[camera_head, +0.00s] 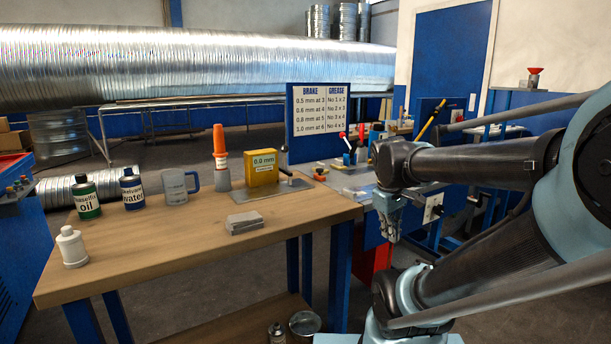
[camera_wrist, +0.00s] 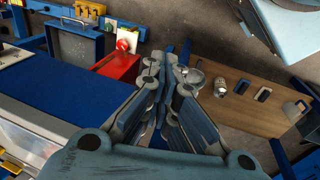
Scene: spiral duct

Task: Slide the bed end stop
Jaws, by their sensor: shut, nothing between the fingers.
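My gripper (camera_head: 389,228) hangs fingers-down to the right of the wooden workbench, in front of the blue machine stand. It is shut and empty. In the wrist view its fingers (camera_wrist: 172,68) meet near the middle of the picture, with open floor and a red box beneath. I cannot pick out the bed end stop for certain in either view. A blue machine bench (camera_head: 425,205) with a yellow-handled lever (camera_head: 429,119) stands behind my arm, which hides part of it. A white switch plate with a red knob (camera_wrist: 126,40) shows in the wrist view.
A red box (camera_wrist: 118,66) stands beside the blue surface (camera_wrist: 72,90). A low wooden shelf (camera_wrist: 240,103) lies right.

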